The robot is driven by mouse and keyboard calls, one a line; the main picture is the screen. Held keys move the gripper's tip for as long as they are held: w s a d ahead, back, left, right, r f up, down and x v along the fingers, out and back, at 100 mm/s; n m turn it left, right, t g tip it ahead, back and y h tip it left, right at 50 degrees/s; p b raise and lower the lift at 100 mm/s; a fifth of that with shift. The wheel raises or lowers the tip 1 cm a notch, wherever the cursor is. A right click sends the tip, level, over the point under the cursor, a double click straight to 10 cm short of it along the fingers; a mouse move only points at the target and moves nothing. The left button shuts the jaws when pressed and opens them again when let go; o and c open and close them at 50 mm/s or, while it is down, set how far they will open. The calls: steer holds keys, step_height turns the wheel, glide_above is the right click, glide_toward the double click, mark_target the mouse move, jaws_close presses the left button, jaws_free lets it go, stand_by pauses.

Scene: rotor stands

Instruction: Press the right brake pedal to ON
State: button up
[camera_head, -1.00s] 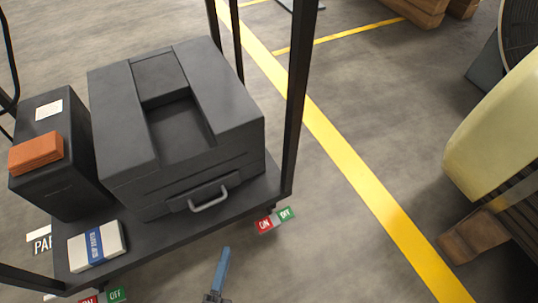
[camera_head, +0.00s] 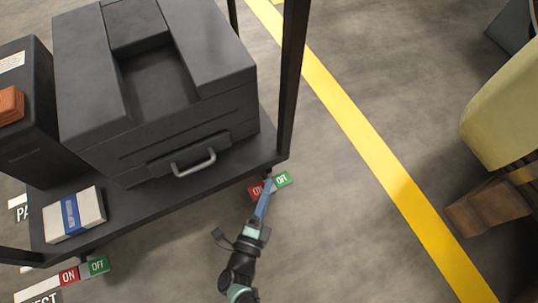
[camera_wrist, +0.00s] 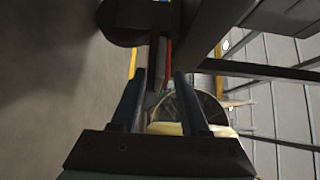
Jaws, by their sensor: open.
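The right brake pedal has a red ON end (camera_head: 255,191) and a green OFF end (camera_head: 282,179). It sits low under the front right corner of the dark cart (camera_head: 150,203). My gripper (camera_head: 266,186) reaches up from below, its blue fingers overlapping the middle of the pedal in the head view. The fingers partly cover the ON label, and I cannot tell whether they touch it. In the wrist view my gripper (camera_wrist: 161,78) has its two dark fingers apart with nothing held between them. A thin red edge shows beyond the fingertips there.
The left brake pedal (camera_head: 98,266) is at the cart's front left. The cart carries a large dark case (camera_head: 90,90), a black box (camera_head: 30,130) and a white package (camera_head: 90,208). A dark upright post (camera_head: 292,80) rises near the right pedal.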

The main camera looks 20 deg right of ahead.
steer(key=shift+x, duration=1.1)
jaws_close()
